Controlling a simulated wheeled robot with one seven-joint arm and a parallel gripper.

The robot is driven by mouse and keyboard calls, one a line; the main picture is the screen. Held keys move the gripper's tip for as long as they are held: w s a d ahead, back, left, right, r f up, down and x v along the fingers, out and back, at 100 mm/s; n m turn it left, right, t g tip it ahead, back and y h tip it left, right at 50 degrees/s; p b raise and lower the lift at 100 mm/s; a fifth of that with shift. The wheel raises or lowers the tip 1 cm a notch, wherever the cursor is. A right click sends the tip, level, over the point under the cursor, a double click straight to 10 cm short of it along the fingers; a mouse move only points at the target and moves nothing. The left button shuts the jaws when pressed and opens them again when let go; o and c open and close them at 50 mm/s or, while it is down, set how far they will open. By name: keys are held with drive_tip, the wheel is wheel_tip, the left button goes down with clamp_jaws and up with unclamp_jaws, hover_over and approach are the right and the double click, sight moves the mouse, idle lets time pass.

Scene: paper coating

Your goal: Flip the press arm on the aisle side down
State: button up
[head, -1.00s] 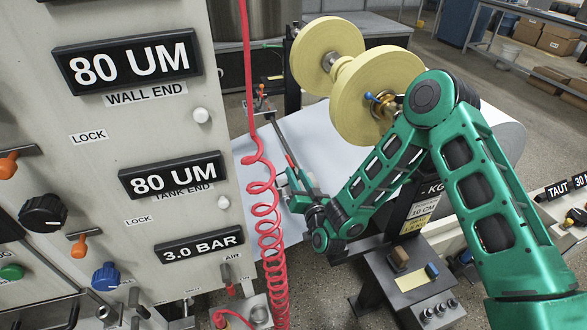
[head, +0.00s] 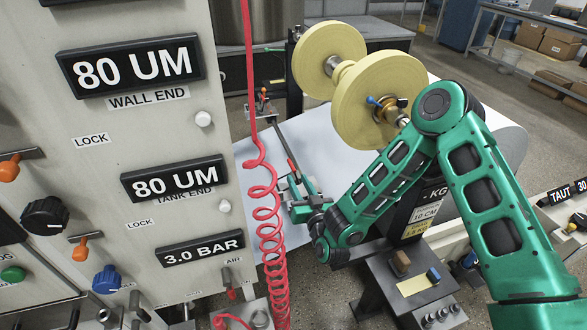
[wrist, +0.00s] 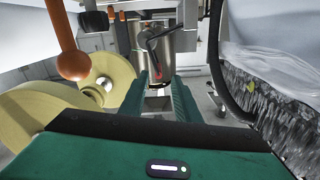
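In the head view a thin press arm with a red part (head: 291,166) reaches over the white paper web (head: 330,148), beside my gripper (head: 294,193). In the wrist view a dark lever with a red mark (wrist: 156,62) stands ahead, beyond the gap between my fingers (wrist: 159,96). The green fingers are apart with nothing seen between them. An orange ball-ended lever (wrist: 72,60) is at the upper left of the wrist view. A second small lever with an orange-red knob (head: 263,92) is farther back in the head view. Contact with the press arm cannot be told.
A grey panel (head: 150,130) with readouts and knobs fills the left. A red coiled hose (head: 265,215) hangs between it and my gripper. Yellow rolls (head: 365,100) stand close behind my arm. A dark stand (head: 425,300) is below.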

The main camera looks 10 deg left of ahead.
sight(288, 159)
drive_tip(key=shift+w+a+n, duration=0.2)
drive_tip(key=shift+w+n, duration=0.15)
drive_tip(key=shift+w, duration=0.2)
drive_tip(key=shift+w+a+n, duration=0.2)
drive_tip(key=shift+w+n, duration=0.15)
drive_tip(key=shift+w, duration=0.15)
drive_tip(key=x, duration=1)
drive_tip(key=shift+r, duration=0.1)
drive_tip(key=shift+c, duration=0.2)
